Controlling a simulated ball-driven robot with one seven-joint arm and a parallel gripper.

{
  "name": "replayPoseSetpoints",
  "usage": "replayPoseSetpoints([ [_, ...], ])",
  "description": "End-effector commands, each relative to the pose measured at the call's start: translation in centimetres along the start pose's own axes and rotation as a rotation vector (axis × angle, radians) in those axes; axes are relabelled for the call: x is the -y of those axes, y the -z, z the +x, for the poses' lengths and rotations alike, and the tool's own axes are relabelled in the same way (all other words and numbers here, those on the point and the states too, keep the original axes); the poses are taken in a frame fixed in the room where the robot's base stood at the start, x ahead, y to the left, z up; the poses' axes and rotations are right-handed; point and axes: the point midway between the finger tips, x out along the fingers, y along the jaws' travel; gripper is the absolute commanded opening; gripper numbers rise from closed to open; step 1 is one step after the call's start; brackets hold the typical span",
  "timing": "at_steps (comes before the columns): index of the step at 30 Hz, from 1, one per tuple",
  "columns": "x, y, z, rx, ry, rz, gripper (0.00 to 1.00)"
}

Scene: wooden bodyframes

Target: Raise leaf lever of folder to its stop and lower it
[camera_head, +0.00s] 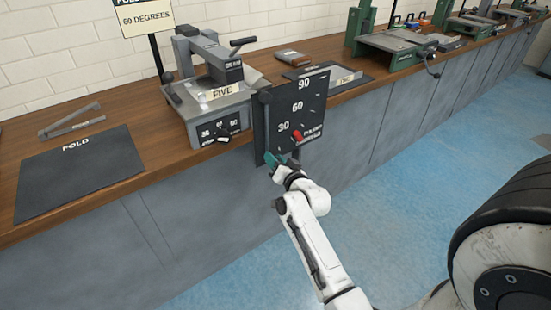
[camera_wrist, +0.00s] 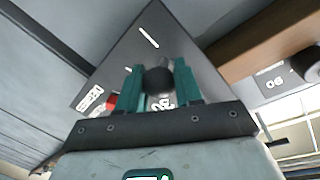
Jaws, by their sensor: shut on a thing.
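My gripper (camera_head: 275,160) is at the panel's lower left edge. In the wrist view its teal fingers (camera_wrist: 160,85) are shut on a dark round knob (camera_wrist: 158,80), which looks like the end of the leaf lever. The rest of the lever is mostly hidden. The panel shows behind the knob in the wrist view (camera_wrist: 150,40).
A sign (camera_head: 143,18) reads 60 DEGREES. A dark mat marked FOLD (camera_head: 75,175) and metal strips (camera_head: 72,122) lie on the bench at left. A dark tray (camera_head: 350,80) is at right, with green machines (camera_head: 395,42) farther along. Blue floor (camera_head: 390,190) is open.

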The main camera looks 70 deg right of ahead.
Motion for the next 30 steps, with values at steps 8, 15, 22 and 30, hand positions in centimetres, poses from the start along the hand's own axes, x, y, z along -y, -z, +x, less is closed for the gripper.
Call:
replayPoseSetpoints([
  [8, 0.21, 0.04, 0.05, 0.001, 0.004, 0.012, 0.0],
  [15, 0.3, 0.01, 0.06, 0.001, 0.005, 0.012, 0.41],
  [22, 0.16, 0.02, 0.03, 0.001, 0.003, 0.011, 0.59],
  [30, 0.06, 0.03, -0.33, 0.001, 0.001, 0.01, 0.59],
])
